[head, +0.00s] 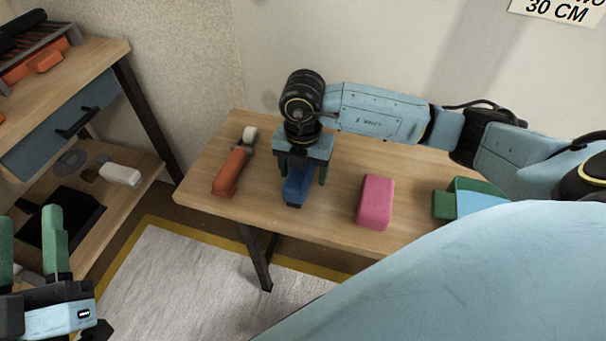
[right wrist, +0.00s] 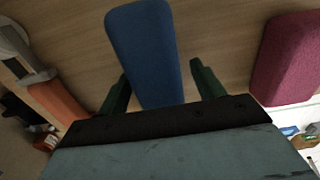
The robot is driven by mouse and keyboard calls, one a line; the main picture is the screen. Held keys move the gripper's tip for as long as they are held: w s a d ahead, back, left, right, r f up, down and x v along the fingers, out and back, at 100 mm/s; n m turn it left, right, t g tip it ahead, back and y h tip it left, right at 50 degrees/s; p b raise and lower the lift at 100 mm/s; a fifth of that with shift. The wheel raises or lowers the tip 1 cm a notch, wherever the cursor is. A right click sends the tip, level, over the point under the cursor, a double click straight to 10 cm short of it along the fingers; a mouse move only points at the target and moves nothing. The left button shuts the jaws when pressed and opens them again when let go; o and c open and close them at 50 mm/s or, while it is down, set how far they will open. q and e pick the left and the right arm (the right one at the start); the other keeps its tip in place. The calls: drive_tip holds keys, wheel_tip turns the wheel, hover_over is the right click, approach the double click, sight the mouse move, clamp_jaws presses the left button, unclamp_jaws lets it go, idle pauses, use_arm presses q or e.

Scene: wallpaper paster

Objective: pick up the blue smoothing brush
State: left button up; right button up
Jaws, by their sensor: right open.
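The blue smoothing brush (head: 297,187) lies on the wooden table (head: 330,220), between an orange-handled tool and a pink block. My right gripper (head: 303,178) comes down over it from above, with a green finger on either side. In the right wrist view the blue brush (right wrist: 146,50) runs between the two open fingers (right wrist: 160,88), with a visible gap at the right finger. Whether the left finger touches it I cannot tell. My left gripper (head: 30,245) is at the lower left, its two green fingers apart and empty, far from the brush.
The orange-handled roller (head: 231,172) lies left of the brush, and the pink block (head: 375,202) lies to its right. A green and light blue item (head: 455,203) is further right. A shelf unit (head: 110,58) with a drawer stands at the left.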

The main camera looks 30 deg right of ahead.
use_arm(q)
drive_tip(key=shift+r, duration=0.15)
use_arm(e)
drive_tip(key=shift+f, duration=0.1)
drive_tip(key=c, duration=1.2)
drive_tip(key=shift+r, duration=0.2)
drive_tip(key=shift+c, duration=0.2)
drive_tip(key=shift+r, duration=0.15)
wheel_tip(320, 180, up, 4)
drive_tip(key=shift+r+p, duration=0.25)
drive_tip(key=shift+p, duration=1)
wheel_tip(320, 180, up, 4)
drive_tip(key=shift+r+p, duration=0.15)
drive_tip(key=shift+p, duration=0.7)
use_arm(q)
drive_tip(key=s+a+f+g+y, duration=0.1)
drive_tip(key=a+f+g+y, duration=0.1)
drive_tip(key=f+g, duration=0.3)
drive_tip(key=s+a+f+g+y, duration=0.2)
drive_tip(key=f+g, duration=0.4)
drive_tip(key=f, duration=0.5)
drive_tip(key=shift+s+f+n, duration=0.15)
drive_tip(key=shift+s+n, duration=0.05)
drive_tip(key=shift+n, duration=0.1)
use_arm(e)
drive_tip(key=shift+r, duration=0.35)
